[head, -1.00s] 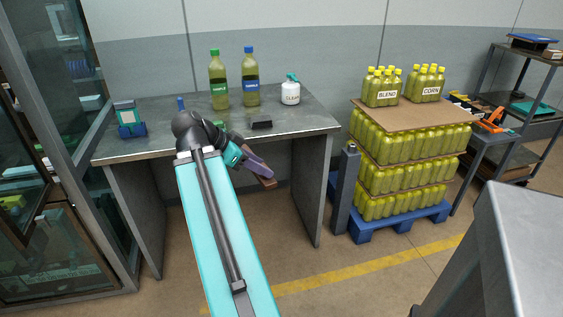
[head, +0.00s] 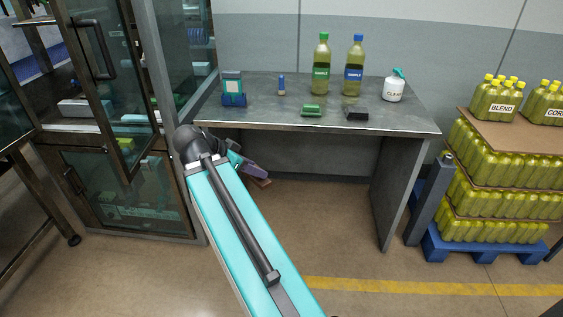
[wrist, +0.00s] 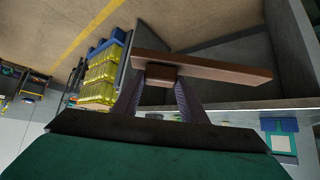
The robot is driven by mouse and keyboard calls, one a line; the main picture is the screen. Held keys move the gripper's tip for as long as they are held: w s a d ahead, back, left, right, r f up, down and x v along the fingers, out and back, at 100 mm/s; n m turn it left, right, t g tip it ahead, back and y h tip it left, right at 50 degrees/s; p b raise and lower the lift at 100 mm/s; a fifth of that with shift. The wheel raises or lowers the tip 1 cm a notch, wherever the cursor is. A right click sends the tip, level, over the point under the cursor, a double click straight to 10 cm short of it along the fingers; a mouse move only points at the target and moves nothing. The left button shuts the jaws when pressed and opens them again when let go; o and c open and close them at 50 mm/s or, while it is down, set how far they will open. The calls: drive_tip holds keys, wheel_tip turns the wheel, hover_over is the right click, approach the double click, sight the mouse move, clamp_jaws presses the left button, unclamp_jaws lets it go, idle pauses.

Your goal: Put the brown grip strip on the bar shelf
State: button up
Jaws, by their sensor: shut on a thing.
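The brown grip strip (wrist: 225,72) is held crosswise between the fingertips of my gripper (wrist: 162,78) in the wrist view. A short brown block of it sits between the two purple-grey fingers. In the head view my gripper (head: 256,171) is in front of the workbench, below its top edge, and the end of the brown strip (head: 263,183) shows beneath the fingers. The strip is apart from the bench. I cannot tell for sure which shelf is the bar shelf; a glass-doored cabinet (head: 125,190) with shelves stands at the left.
A pallet of yellow bottles (head: 490,190) stands right. Floor under the bench is clear.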

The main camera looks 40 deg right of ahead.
drive_tip(key=w+a+f+n+t+y, duration=0.1)
drive_tip(key=w+a+f+n+t, duration=0.2)
drive_tip(key=w+a, duration=0.4)
drive_tip(key=w+a+f+n+t+y, duration=0.1)
drive_tip(key=w+a+f+n+t, duration=0.2)
drive_tip(key=a, duration=1.2)
drive_tip(key=shift+w+a+n+t, duration=0.15)
drive_tip(key=shift+w+n+t, duration=0.15)
drive_tip(key=shift+w+n, duration=1.5)
drive_tip(key=shift+w+f+m, duration=0.1)
drive_tip(key=shift+w+m, duration=0.4)
drive_tip(key=shift+a, duration=0.1)
